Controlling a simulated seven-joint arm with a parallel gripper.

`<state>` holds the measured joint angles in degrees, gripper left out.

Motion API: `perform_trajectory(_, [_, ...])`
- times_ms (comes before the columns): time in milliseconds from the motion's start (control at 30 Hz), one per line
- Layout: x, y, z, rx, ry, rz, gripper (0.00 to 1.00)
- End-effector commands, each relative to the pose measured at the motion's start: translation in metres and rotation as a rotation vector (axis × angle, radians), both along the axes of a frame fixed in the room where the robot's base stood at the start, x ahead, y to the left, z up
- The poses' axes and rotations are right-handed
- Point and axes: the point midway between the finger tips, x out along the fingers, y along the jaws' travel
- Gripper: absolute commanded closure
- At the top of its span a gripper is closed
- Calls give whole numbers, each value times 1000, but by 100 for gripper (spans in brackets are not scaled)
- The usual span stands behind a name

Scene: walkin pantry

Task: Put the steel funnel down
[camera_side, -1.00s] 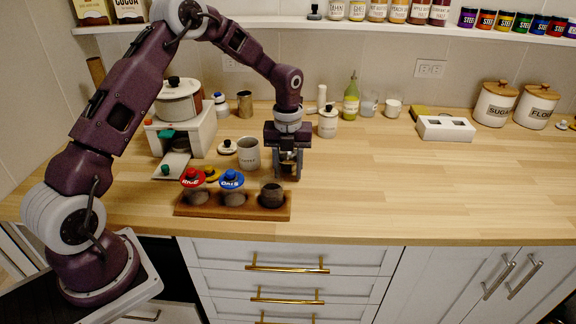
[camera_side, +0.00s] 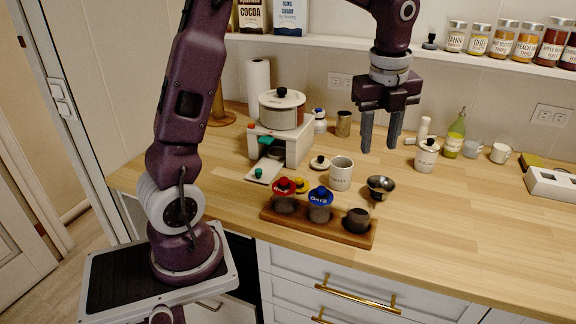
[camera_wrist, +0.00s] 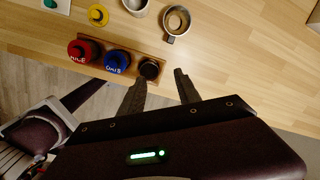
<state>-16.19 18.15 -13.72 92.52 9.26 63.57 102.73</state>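The steel funnel (camera_side: 381,188) stands on the wooden counter, wide mouth up, behind the right end of the wooden rack and to the right of the white mug. It is clear of the rack. In the wrist view it shows from above as a metal ring (camera_wrist: 165,22) with a small tab. My gripper (camera_side: 380,145) is above the funnel, with its two fingers apart and nothing between them. The open fingers also show in the wrist view (camera_wrist: 160,80). Nothing touches the funnel from above.
The white mug (camera_side: 340,174) and a lidded canister (camera_side: 426,157) stand nearby.

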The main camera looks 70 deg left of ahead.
Motion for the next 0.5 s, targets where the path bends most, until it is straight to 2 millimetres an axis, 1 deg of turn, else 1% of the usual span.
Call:
perform_trajectory(33, [-30, -11, 22, -4, -63, 173, 61])
perform_trajectory(67, [-49, -18, 31, -19, -102, 306, 61])
perform_trajectory(100, [-76, -25, 42, -52, -159, 487, 61])
perform_trajectory(133, [-97, -30, 47, -86, -200, 626, 61])
perform_trajectory(167, [-117, -35, 51, -129, -239, 765, 61])
perform_trajectory(200, [-144, -40, 53, -194, -285, 944, 61])
perform_trajectory(267, [-178, -46, 50, -302, -331, 1187, 61])
perform_trajectory(300, [-197, -49, 45, -372, -346, 1327, 61])
perform_trajectory(400, [-229, -54, 33, -512, -353, 1575, 61])
perform_trajectory(500, [-242, -57, 25, -583, -344, 1693, 61])
